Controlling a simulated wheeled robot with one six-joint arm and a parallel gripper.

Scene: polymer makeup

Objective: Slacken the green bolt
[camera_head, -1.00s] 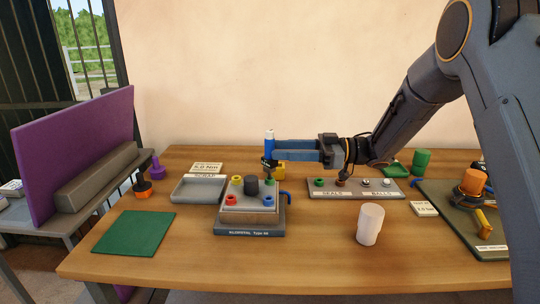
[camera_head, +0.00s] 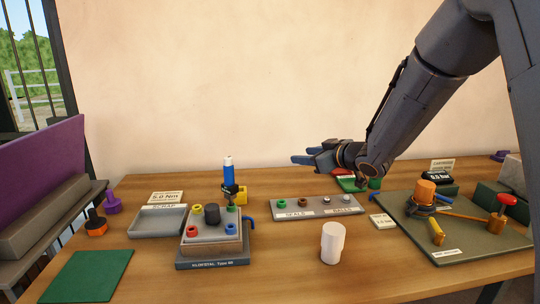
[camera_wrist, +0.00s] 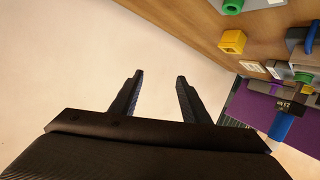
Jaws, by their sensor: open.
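A green bolt (camera_head: 231,208) sits at the back right corner of the stepped grey block (camera_head: 211,248), mostly hidden by a tool. The blue and white tool (camera_head: 228,175) with a black lower end stands upright over it. I cannot tell how well it is seated. My gripper (camera_head: 308,156) is open and empty, up to the right of the tool and apart from it. In the wrist view its fingers (camera_wrist: 157,76) are spread with only wall between them. The blue tool (camera_wrist: 281,126) shows at the right edge there.
Yellow (camera_head: 199,211), red (camera_head: 190,230) and blue (camera_head: 229,229) bolts surround a dark knob (camera_head: 212,214) on the block. A yellow block (camera_head: 241,196) stands close behind the tool. A grey tray (camera_head: 158,221) lies left, a white cup (camera_head: 332,243) right.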

